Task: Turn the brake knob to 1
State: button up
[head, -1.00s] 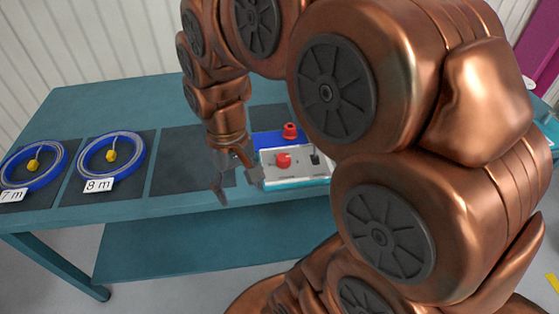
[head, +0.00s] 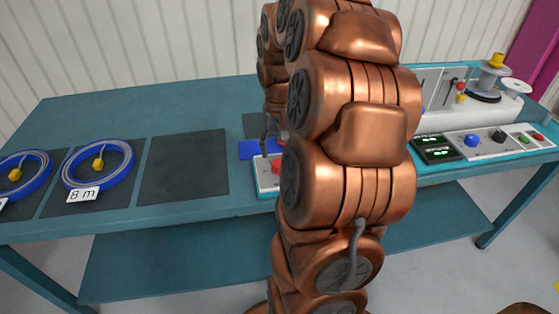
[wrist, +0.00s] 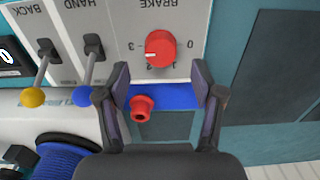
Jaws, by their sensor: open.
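The red brake knob (wrist: 160,48) sits on a light panel marked BRAKE, which appears upside down in the wrist view. The scale shows 0 at the right and 3 at the left, with small marks below. A pale pointer mark lies on the knob's left side; I cannot tell its exact number. My gripper (wrist: 162,100) is open and empty, its fingertips just short of the knob and apart from it. In the head view, the knob (head: 277,164) shows only partly beside my arm, which mostly hides the gripper.
A red peg (wrist: 142,108) stands on a blue plate (wrist: 178,97) between the fingers. Levers with yellow (wrist: 33,97) and blue (wrist: 82,96) balls are left of the knob. Blue cable coils (head: 99,163) lie at the table's left; a console (head: 437,150) stands right.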

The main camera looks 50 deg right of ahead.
aim_at(279, 163)
jog(key=shift+f, duration=2.5)
jog(key=shift+c, duration=0.2)
jog(key=c, duration=1.1)
